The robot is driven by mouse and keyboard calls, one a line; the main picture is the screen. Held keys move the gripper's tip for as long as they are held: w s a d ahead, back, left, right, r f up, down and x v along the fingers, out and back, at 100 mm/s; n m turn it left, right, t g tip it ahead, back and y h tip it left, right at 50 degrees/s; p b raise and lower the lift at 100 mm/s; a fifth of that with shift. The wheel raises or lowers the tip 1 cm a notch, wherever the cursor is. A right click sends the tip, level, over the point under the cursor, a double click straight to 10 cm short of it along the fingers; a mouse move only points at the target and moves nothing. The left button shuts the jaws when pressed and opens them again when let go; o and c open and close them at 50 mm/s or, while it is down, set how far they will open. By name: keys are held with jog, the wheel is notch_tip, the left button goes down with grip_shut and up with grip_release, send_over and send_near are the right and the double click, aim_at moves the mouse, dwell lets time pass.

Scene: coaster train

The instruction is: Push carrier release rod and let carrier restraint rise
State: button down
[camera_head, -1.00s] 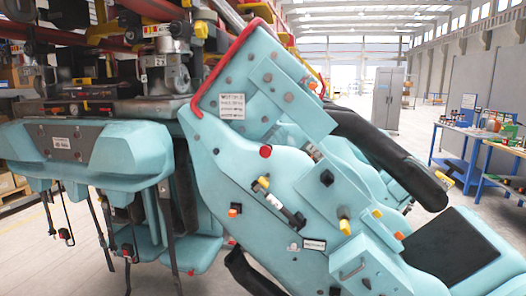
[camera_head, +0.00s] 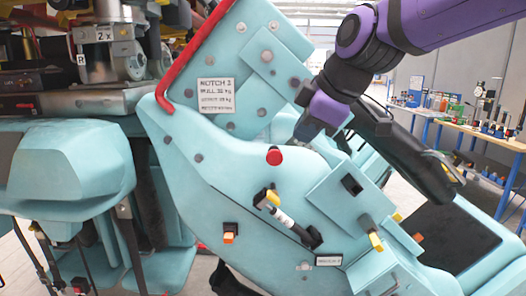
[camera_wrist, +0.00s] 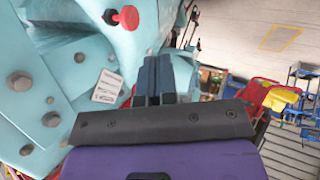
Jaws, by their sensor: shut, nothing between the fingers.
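The turquoise carrier (camera_head: 215,165) fills the middle of the head view. A round red knob (camera_head: 274,157) sticks out of its side; it also shows in the wrist view (camera_wrist: 125,17). Below it is a short rod with a yellow end (camera_head: 285,218). I cannot tell which part is the release rod. The black padded restraint bar (camera_head: 425,170) slopes down to the right, partly behind my arm. My gripper (camera_head: 306,130) is above and right of the red knob, apart from it. In the wrist view its fingers (camera_wrist: 153,78) are together and empty.
A red bar (camera_head: 190,55) edges the carrier's upper left. A turquoise seat (camera_head: 70,165) with hanging straps is at left. Blue workbenches (camera_head: 450,125) with small items stand at right. A raised box plate (camera_head: 345,190) juts from the carrier's side.

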aim_at(280, 157)
jog(key=shift+a, duration=0.15)
jog(key=shift+w+f, duration=0.1)
jog(key=x, duration=0.3)
jog(key=w+x, duration=0.1)
jog(key=x, duration=0.3)
jog(key=w+r+x, duration=0.1)
jog(key=x, duration=0.3)
jog(key=shift+w, duration=0.75)
